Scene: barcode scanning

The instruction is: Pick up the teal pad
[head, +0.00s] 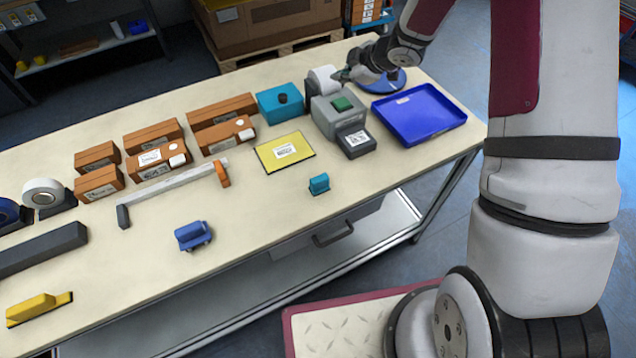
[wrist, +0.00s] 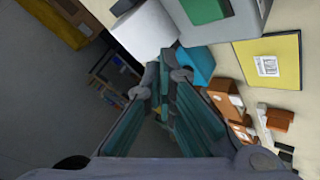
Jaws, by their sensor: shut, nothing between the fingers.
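A small teal block (head: 319,184), the likeliest teal pad, stands alone near the table's front edge, right of the middle in the head view. A larger teal box (head: 281,103) with a black knob sits farther back, beside the printer; it also shows in the wrist view (wrist: 197,66), partly hidden by my fingers. My gripper (head: 342,75) is at the back of the table by the white roll, well away from the small block. In the wrist view my gripper (wrist: 164,72) has its fingers together and empty. I cannot make out the small block there.
A grey printer (head: 325,120) with a green top and white roll (head: 325,79) stands close to my gripper. A blue tray (head: 437,128) is to its right. A yellow labelled sheet (head: 268,158) and several brown boxes (head: 160,160) lie leftward. Table around the small block is clear.

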